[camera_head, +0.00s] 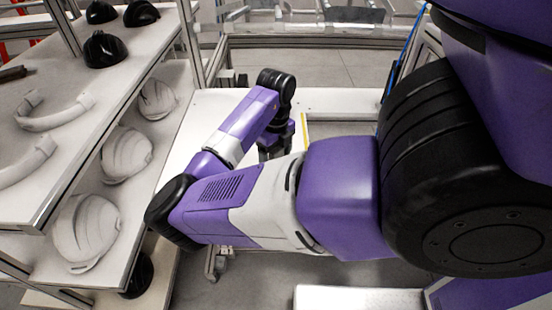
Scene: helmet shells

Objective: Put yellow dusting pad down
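My arm reaches from the right of the head view over a white table, and its wrist bends down at the far end. My gripper (276,150) is a dark shape above the white table, largely hidden by my own forearm. Its fingertips do not show, so I cannot tell if it is open or shut. A thin yellow strip (304,132) shows just right of the gripper. It may be the edge of the yellow dusting pad, but I cannot tell whether it is held or lies on the table. No other yellow thing is visible.
A shelf rack (120,85) on the left holds black helmet shells (105,49), white helmet shells (126,154) and curved white parts (55,112). The white table (345,102) has bare room right of the gripper. A white surface (357,299) lies at the bottom.

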